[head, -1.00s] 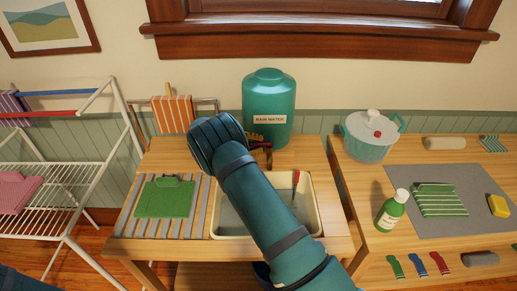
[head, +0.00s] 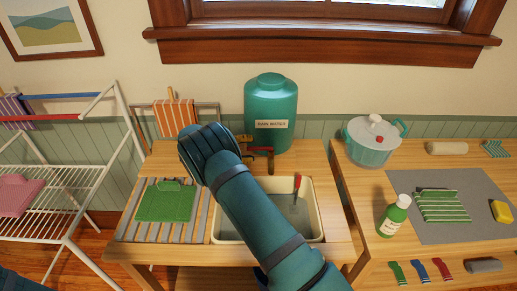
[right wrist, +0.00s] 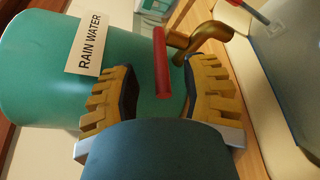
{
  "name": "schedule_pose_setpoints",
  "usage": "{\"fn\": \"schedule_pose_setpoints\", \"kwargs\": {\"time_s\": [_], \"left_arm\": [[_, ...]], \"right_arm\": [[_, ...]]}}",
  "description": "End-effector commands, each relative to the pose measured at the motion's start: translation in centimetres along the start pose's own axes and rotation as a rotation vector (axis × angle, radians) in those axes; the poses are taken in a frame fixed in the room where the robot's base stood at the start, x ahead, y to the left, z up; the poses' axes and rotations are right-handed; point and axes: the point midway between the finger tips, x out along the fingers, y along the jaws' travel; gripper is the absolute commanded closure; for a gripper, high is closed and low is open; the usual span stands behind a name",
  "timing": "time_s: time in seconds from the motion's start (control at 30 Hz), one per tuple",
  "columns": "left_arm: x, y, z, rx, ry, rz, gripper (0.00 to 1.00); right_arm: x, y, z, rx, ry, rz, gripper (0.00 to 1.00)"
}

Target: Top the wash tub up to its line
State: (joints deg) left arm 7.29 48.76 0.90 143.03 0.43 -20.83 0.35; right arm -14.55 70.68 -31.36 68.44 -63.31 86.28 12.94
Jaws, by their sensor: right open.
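The green rain water tank (head: 271,115) stands at the back of the wooden stand, with a brass tap (head: 270,163) and red lever (head: 262,149) low on its front. The cream wash tub (head: 318,212) sits below the tap with grey-looking water in it; my arm covers part of it. A red-topped upright piece (head: 297,183) stands in the tub. I cannot make out a fill line or a stream from the spout. My right gripper (head: 246,146) is open at the tap; in the right wrist view its yellow fingers (right wrist: 157,93) are apart on either side of the red lever (right wrist: 161,62).
A slatted board with a green cloth (head: 166,201) lies left of the tub. A white drying rack (head: 75,185) stands further left. On the right table are a lidded pot (head: 370,145), a green bottle (head: 393,215) and a grey mat (head: 470,185).

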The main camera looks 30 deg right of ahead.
Motion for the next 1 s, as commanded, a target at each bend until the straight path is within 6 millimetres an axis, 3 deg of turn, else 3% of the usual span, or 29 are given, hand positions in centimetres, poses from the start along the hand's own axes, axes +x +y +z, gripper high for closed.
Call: {"fn": "schedule_pose_setpoints", "kwargs": {"time_s": [0.2, 0.4, 1.0], "left_arm": [[0.0, 0.0, 0.0, 0.000, 0.000, 0.000, 0.53], [0.0, 0.0, 0.0, 0.000, 0.000, 0.000, 0.53], [0.0, 0.0, 0.0, 0.000, 0.000, 0.000, 0.53]], "right_arm": [[-4.6, 0.0, 0.0, 0.001, 0.003, 0.002, 0.54], [-7.0, 0.0, 0.0, 0.001, 0.000, 0.002, 0.54], [-7.6, 0.1, 0.0, 0.000, -0.001, 0.000, 0.54]]}}
